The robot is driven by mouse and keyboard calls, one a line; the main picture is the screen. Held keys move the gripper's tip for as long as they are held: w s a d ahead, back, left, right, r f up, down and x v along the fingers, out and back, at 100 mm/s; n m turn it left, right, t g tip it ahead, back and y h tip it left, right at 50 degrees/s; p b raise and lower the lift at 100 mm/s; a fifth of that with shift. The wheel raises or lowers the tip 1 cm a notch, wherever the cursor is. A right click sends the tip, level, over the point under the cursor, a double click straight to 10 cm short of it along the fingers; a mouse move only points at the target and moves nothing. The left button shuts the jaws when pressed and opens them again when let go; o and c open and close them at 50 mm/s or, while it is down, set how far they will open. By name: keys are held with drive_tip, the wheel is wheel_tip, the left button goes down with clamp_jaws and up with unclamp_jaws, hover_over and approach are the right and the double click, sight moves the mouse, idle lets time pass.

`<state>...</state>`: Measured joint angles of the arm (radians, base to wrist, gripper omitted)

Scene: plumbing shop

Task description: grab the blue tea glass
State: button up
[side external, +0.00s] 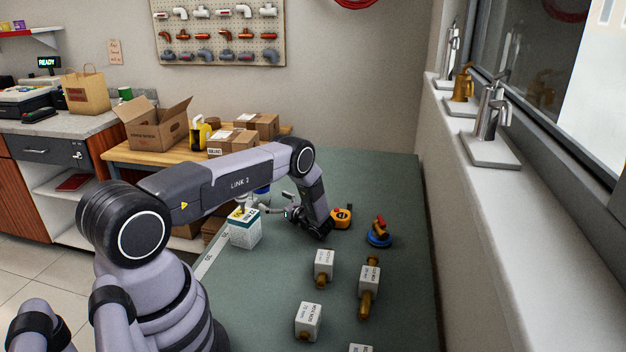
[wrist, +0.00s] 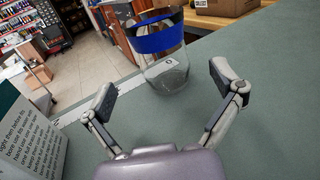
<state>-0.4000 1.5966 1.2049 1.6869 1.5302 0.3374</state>
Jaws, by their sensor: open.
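The blue tea glass (wrist: 160,46) stands upright on the green table top, clear at the bottom with a wide blue band above. My gripper is open and empty, and the fingers appear apart from the glass.
A white printed box (side external: 245,229) stands close by; it also fills the left of the wrist view (wrist: 28,140). A tape measure (side external: 342,216), a blue-based fitting (side external: 379,236) and several labelled white boxes with brass parts lie to the right. Cardboard boxes (side external: 258,125) sit on a wooden bench behind.

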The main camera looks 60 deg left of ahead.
sight(267, 194)
drive_tip(key=shift+r+x, duration=0.15)
drive_tip(key=shift+x, duration=1.3)
drive_tip(key=shift+r+x, duration=0.1)
drive_tip(key=shift+x, duration=1.4)
drive_tip(key=shift+w, duration=0.1)
drive_tip(key=c, duration=1.3)
